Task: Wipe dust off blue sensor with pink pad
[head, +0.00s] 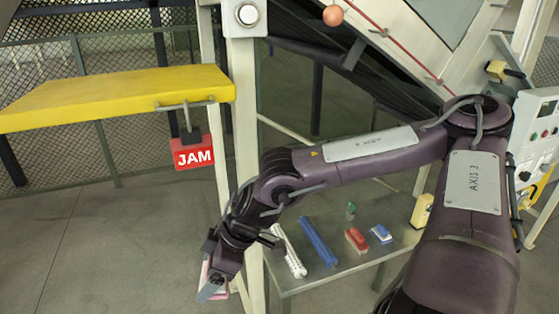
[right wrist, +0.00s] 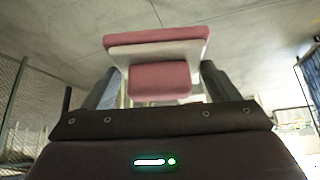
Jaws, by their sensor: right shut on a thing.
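My right gripper (head: 211,286) is at the lower left of the head view, beside the pale frame post and away from the small table. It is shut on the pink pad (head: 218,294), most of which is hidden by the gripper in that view. In the right wrist view, the pad (right wrist: 155,47) is a pink and white block with a pink grip (right wrist: 158,80) held between the two fingers. I cannot make out a blue sensor for certain, nor any dust. My left gripper is not in view.
A metal table (head: 345,262) holds a white bar (head: 289,252), a blue bar (head: 317,240), a red block (head: 356,239), a blue and white block (head: 381,233) and a green item (head: 350,211). A yellow beam (head: 120,95) with a red JAM sign (head: 193,154) hangs left. Floor at lower left is clear.

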